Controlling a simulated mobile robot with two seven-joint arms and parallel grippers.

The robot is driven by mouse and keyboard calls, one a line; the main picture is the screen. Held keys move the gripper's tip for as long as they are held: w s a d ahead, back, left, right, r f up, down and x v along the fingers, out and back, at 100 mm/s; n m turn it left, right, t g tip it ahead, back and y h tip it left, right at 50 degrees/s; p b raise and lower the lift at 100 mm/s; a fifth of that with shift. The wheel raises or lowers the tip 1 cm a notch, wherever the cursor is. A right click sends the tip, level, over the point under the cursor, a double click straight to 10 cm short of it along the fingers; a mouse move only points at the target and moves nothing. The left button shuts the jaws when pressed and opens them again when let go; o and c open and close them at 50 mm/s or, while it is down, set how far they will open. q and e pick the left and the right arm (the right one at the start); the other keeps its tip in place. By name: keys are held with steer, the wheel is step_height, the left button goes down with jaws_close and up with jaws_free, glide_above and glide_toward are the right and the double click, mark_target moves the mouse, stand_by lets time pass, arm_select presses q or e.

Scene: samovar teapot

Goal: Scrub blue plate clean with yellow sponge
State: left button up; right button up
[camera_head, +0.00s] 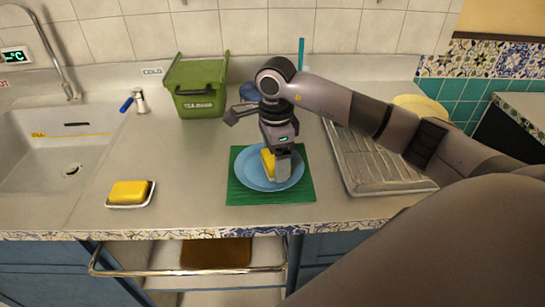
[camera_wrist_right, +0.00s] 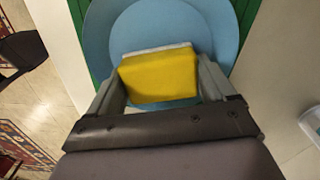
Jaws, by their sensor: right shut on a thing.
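The blue plate (camera_head: 253,180) lies on a green mat (camera_head: 240,196) on the counter, near its front edge. It also fills the upper part of the right wrist view (camera_wrist_right: 225,28). My right gripper (camera_head: 276,166) points down over the plate and is shut on a yellow sponge (camera_head: 267,160). In the right wrist view the sponge (camera_wrist_right: 160,76) sits between both fingers, with a pale layer along its far edge. It is at the plate's surface; whether it touches cannot be told. Another yellow block (camera_head: 128,192) rests in a small white dish on the left. My left gripper is not in view.
A sink (camera_head: 55,165) with a tap is on the left. A green bin (camera_head: 197,88) stands behind the mat. A metal drying rack (camera_head: 375,165) lies to the right, with a yellowish round item (camera_head: 420,106) behind it. Clear counter lies between dish and mat.

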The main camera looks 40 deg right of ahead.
steer(key=shift+s+d, duration=0.15)
steer(key=shift+d, duration=0.2)
step_height(320, 180, up, 4)
steer(key=shift+f+p, duration=0.25)
steer(key=shift+p, duration=0.75)
steer(key=shift+r+p, duration=1.55)
steer(key=shift+r, duration=0.75)
